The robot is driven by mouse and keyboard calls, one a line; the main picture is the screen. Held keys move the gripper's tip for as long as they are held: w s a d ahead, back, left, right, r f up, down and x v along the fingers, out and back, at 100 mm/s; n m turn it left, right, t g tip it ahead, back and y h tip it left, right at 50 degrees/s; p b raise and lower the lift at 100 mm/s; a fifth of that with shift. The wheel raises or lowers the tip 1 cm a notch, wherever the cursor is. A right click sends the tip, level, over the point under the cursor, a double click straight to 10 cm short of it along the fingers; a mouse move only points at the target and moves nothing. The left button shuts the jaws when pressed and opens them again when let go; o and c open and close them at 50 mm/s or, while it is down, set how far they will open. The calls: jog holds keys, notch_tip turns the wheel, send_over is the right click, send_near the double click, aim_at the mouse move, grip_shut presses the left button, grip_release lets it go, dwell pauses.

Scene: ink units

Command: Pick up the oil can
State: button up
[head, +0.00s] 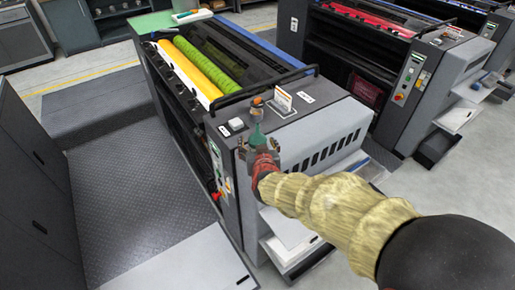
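A small teal-green can with a narrow top, which looks like the oil can (257,135), stands on the grey top of the near end of the closest ink unit (310,122). My gripper (258,147) is right at it, reaching in from the near side. Its dark fingers appear spread apart, one to the left and one to the right of the can. The red wrist hides the can's lower part, and contact with the fingers cannot be made out.
Just behind the can are a small orange-brown item (257,106) and a white card (283,100). A white block (236,124) sits to the left. A black rail (265,85) crosses behind. Yellow and green rollers (208,62) lie farther back.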

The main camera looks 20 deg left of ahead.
jog(key=shift+c, duration=1.2)
jog(key=c, duration=1.3)
jog(key=shift+c, duration=0.2)
jog(key=shift+r, duration=0.15)
